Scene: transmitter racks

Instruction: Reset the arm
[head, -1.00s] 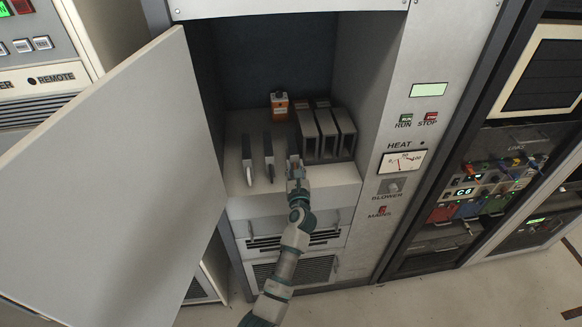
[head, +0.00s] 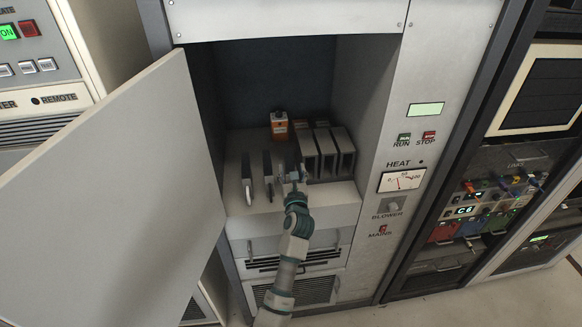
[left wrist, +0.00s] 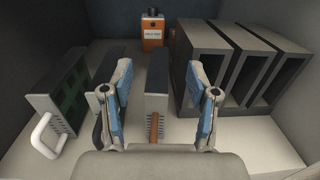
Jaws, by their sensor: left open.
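My left arm reaches into the open cabinet, and its gripper (head: 292,176) sits over the shelf's front part. In the left wrist view the gripper (left wrist: 160,92) has its two blue-padded fingers spread. A dark upright module (left wrist: 157,75) with a brown handle (left wrist: 154,128) stands between the fingers, with gaps on both sides. A module with a white handle (left wrist: 48,134) stands to the left, and it also shows in the head view (head: 247,172). Another module (head: 268,172) stands between these two, partly hidden by a finger in the wrist view. My right gripper is not in view.
Grey open-fronted housings (head: 327,152) stand close on the gripper's right. An orange box (head: 279,126) stands at the back. The cabinet door (head: 110,190) is swung open on the left. The control panel (head: 405,150) borders the opening on the right.

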